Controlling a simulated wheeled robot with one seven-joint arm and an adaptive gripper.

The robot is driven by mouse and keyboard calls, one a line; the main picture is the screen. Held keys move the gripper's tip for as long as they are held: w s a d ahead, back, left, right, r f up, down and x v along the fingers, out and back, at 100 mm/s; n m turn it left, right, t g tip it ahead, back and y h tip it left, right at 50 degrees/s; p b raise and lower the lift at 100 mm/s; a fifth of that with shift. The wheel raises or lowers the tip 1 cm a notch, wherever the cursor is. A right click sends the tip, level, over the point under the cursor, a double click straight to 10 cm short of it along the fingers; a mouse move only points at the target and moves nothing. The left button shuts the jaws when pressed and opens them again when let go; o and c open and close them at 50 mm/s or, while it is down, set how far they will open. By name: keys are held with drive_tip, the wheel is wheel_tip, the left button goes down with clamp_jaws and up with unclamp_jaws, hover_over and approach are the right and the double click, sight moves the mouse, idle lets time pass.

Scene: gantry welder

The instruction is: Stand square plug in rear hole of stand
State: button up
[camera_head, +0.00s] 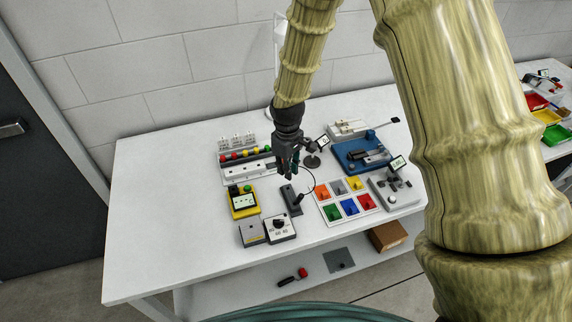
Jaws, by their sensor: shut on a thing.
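My gripper (287,172) is above the middle of the white table, pointing down with its fingers close together. It is shut on a small dark thing that I take for the square plug; its shape is too small and dark to make out between the fingers. A dark grey block, which looks like the stand (288,191), lies on the table just below and in front of my gripper. A black piece stands at its front right end, and a thin dark cable curves beside it. The rear hole cannot be made out; my fingertips are close to the stand's rear end.
A tray of coloured squares (327,215) lies right of the stand. A yellow device (243,212) and a dial box (280,228) stand left and in front. A rack with coloured knobs (236,173) is behind left; a blue device (346,163) is behind right. The table's front left is clear.

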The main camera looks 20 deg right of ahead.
drive_tip(key=shift+s+f+b, duration=0.1)
drive_tip(key=shift+f+b, duration=1.15)
drive_tip(key=shift+f, duration=1.15)
drive_tip(key=shift+d+f+b, duration=0.1)
drive_tip(key=shift+f+b, duration=0.3)
drive_tip(key=shift+f, duration=0.75)
idle(0.7)
idle(0.7)
drive_tip(key=o, duration=0.8)
drive_tip(key=shift+s, duration=0.1)
wheel_tip(320, 180, up, 12)
idle(0.6)
